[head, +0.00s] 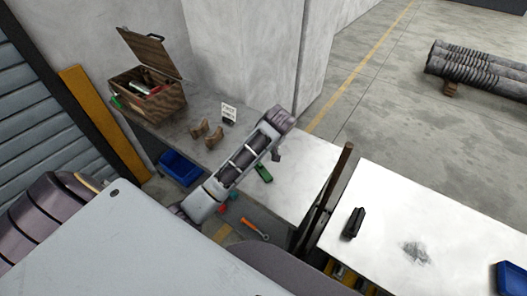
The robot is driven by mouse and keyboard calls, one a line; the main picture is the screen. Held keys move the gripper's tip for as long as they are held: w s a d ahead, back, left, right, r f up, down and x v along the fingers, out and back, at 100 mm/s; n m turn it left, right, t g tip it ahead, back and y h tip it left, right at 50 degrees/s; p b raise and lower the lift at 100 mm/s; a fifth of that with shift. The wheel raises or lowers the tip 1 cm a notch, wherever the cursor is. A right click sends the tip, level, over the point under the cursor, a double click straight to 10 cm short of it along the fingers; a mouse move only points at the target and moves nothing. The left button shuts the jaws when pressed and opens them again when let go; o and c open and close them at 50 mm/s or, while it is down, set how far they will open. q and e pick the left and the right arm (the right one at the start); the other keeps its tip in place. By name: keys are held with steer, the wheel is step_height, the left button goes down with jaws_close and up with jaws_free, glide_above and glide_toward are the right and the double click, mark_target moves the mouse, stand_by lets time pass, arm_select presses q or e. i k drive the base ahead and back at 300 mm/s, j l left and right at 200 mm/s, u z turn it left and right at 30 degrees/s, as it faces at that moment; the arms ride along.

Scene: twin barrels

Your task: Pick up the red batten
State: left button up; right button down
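I cannot make out a red batten for certain. A small red thing (234,197) shows just beside my arm in the middle of the view, partly hidden by it; its shape is too small to tell. Some red also shows inside the open wooden chest (155,108) on the far worktop. One of my arms reaches up from the lower left across the middle of the view. A small dark part shows under its far end, but no fingertips can be made out. My grippers are not visible.
The grey worktop (187,112) also carries a pair of brown boots (214,138), a small sign (228,113) and a green item (263,173). A blue bin (181,168) and an orange-handled tool (254,228) lie lower. A white table (440,225) at right bears a black object (354,222) and a blue tray (511,279).

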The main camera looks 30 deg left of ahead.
mark_target(153, 91)
steer(key=u, duration=2)
